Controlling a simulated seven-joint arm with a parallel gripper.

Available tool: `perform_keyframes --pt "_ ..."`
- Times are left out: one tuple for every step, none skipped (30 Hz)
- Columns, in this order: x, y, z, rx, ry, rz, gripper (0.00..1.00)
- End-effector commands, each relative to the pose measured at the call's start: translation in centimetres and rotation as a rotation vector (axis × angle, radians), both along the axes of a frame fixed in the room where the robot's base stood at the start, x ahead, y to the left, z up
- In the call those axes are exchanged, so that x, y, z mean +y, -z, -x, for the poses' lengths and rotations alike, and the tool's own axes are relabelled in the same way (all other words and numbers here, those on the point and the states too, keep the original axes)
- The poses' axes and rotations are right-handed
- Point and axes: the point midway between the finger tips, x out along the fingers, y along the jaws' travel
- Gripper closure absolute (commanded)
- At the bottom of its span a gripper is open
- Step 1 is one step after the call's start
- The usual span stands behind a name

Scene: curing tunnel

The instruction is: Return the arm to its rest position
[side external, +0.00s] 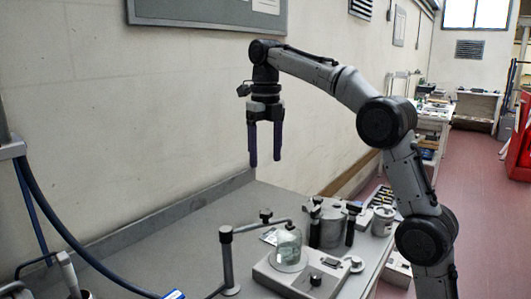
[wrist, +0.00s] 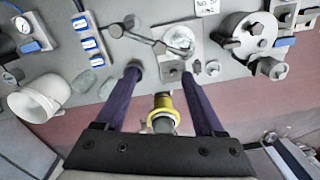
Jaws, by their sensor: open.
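My gripper (side external: 265,162) hangs pointing down, high above the grey bench (side external: 190,245) in the side view. Its two dark purple fingers are apart, with nothing between them in that view. In the wrist view my gripper (wrist: 164,70) shows both fingers spread over the bench's edge. A yellow-ringed round part (wrist: 163,104) appears between the fingers in the wrist view; its distance from them I cannot tell. My arm is raised and bent, reaching in from the right, clear of the bench.
Below stand a glass dome (side external: 288,246) on a grey base, a jointed stand (side external: 227,262) and a round metal fixture (side external: 333,224). The wrist view shows a white cup (wrist: 40,97) and blue-labelled blocks (wrist: 90,45). A wall (side external: 100,110) runs behind. Air around my gripper is clear.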

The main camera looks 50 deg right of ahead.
Motion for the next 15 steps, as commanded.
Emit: perform_keyframes --pt "0.0 0.0 0.0 0.000 0.000 0.000 0.29" --pt "0.0 0.0 0.0 0.000 0.000 0.000 0.29" --pt "0.0 0.0 0.0 0.000 0.000 0.000 0.29" --pt "0.0 0.0 0.0 0.000 0.000 0.000 0.29" --pt "0.0 0.0 0.0 0.000 0.000 0.000 0.29" --pt "0.0 0.0 0.0 0.000 0.000 0.000 0.29" --pt "0.0 0.0 0.0 0.000 0.000 0.000 0.29" --pt "0.0 0.0 0.0 0.000 -0.001 0.000 0.29" --pt "0.2 -0.1 0.0 -0.004 -0.004 0.000 0.29" --pt "0.3 -0.5 0.2 -0.012 -0.005 0.002 0.29" --pt "0.4 -0.9 0.4 -0.023 -0.008 0.004 0.29" --pt "0.7 -1.8 0.9 -0.044 -0.013 0.007 0.29" --pt "0.9 -2.6 1.4 -0.060 -0.017 0.009 0.29" --pt "1.3 -3.3 2.1 -0.071 -0.022 0.010 0.29" --pt "1.7 -4.1 3.4 -0.082 -0.028 0.012 0.29"
